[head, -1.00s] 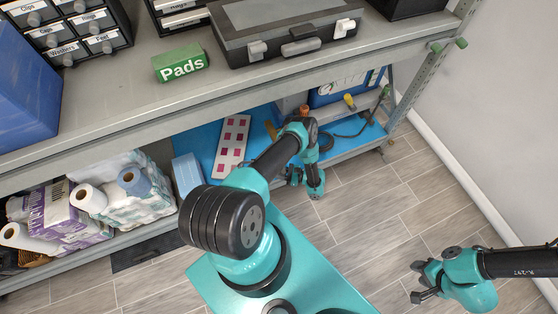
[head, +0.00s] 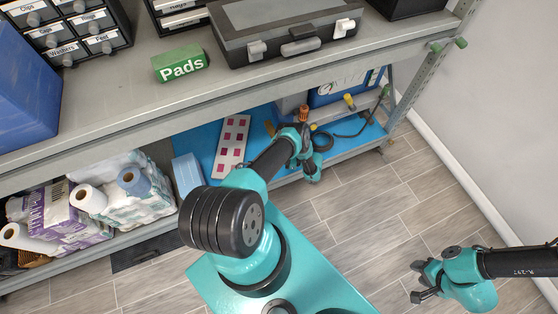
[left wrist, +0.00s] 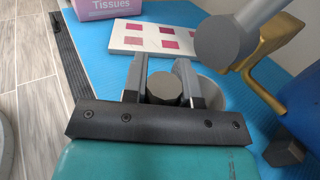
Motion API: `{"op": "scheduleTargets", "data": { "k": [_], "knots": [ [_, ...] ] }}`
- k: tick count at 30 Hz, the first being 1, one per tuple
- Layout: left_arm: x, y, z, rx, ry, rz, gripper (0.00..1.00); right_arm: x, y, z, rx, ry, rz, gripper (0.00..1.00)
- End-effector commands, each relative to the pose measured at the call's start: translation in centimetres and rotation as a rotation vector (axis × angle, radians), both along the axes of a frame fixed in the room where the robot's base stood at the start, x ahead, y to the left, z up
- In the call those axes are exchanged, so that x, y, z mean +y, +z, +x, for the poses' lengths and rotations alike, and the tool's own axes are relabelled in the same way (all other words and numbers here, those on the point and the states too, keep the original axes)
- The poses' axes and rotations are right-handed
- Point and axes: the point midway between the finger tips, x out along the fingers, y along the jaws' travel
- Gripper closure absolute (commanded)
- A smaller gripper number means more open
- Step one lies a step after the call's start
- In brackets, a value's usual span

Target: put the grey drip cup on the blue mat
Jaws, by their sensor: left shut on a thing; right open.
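My left gripper (left wrist: 164,84) is shut on a grey round piece (left wrist: 164,93), which I take to be the grey drip cup; its dark round top shows between the fingers. A pale grey curved surface beside the right finger is partly hidden, and I cannot tell if it belongs to the cup. In the head view my left gripper (head: 313,174) is at the lower shelf's front edge, and the cup cannot be made out. The blue mat (head: 198,143) lies on the lower shelf; it also shows in the left wrist view (left wrist: 92,50). My right gripper (head: 418,281) is open and empty above the floor.
A white board with pink squares (head: 233,148) lies on the mat. A blue container (head: 325,97), a brass-coloured fitting (left wrist: 268,42) and a grey-ended rod (left wrist: 224,42) stand close by. The upper shelf (head: 130,115) overhangs. Paper rolls (head: 88,197) fill the left.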

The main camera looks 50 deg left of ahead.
Motion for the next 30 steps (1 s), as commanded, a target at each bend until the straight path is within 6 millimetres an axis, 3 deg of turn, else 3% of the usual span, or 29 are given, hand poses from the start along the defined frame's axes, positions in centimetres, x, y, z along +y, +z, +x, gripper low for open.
{"op": "scheduleTargets", "data": {
  "k": [12, 22, 23, 30],
  "knots": [
    [0.1, -3.3, 0.0, -0.001, 0.001, 0.001, 1.0, 0.0, 0.0, 0.0, 0.0, 0.0, 0.0, 0.57],
    [0.1, -3.5, 0.1, 0.001, 0.0, 0.001, 1.0, 0.0, 0.0, 0.0, 0.0, 0.0, 0.0, 0.57],
    [0.1, -3.5, 0.0, 0.0, 0.0, 0.0, 0.72, 0.0, 0.0, 0.0, 0.0, 0.0, 0.0, 0.57],
    [0.1, -3.5, 0.1, 0.0, 0.0, 0.0, 0.49, 0.0, 0.0, 0.0, 0.0, 0.0, 0.0, 0.57]
  ]
}}
